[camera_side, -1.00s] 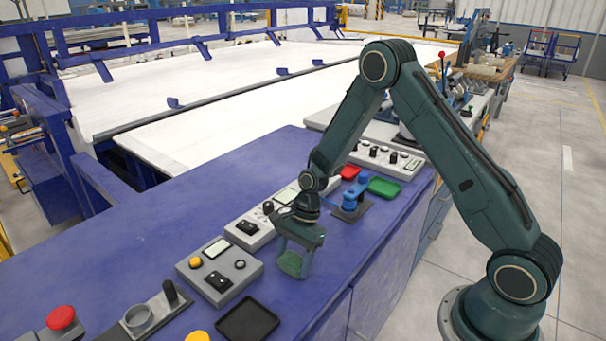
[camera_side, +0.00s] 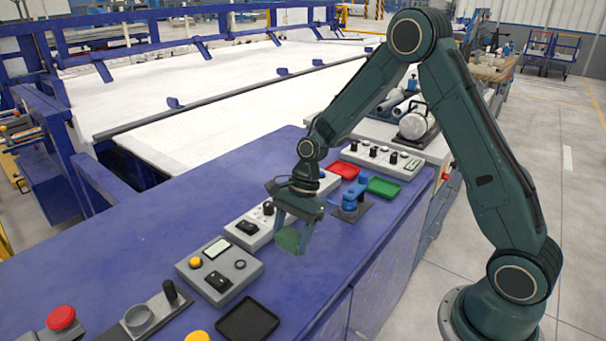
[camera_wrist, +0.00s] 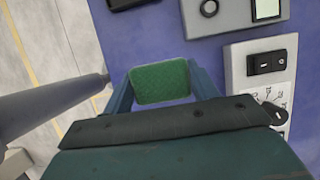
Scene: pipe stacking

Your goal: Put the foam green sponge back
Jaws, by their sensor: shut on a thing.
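The green sponge (camera_side: 288,239) is a small block held between the fingers of my gripper (camera_side: 293,236). In the side view it hangs above the blue bench top. In the wrist view the sponge (camera_wrist: 161,82) shows its flat green face, with a finger of my gripper (camera_wrist: 160,88) on each side of it. A green tray (camera_side: 384,187) and a red tray (camera_side: 344,169) lie on the bench to the right of my gripper, further back. A black tray (camera_side: 247,320) lies at the front of the bench.
A grey control box (camera_side: 220,268) stands left of my gripper, and a white panel with switches (camera_side: 250,226) stands close behind it. A blue vise-like tool (camera_side: 352,195) stands to the right. The bench (camera_side: 310,285) is clear in front of my gripper.

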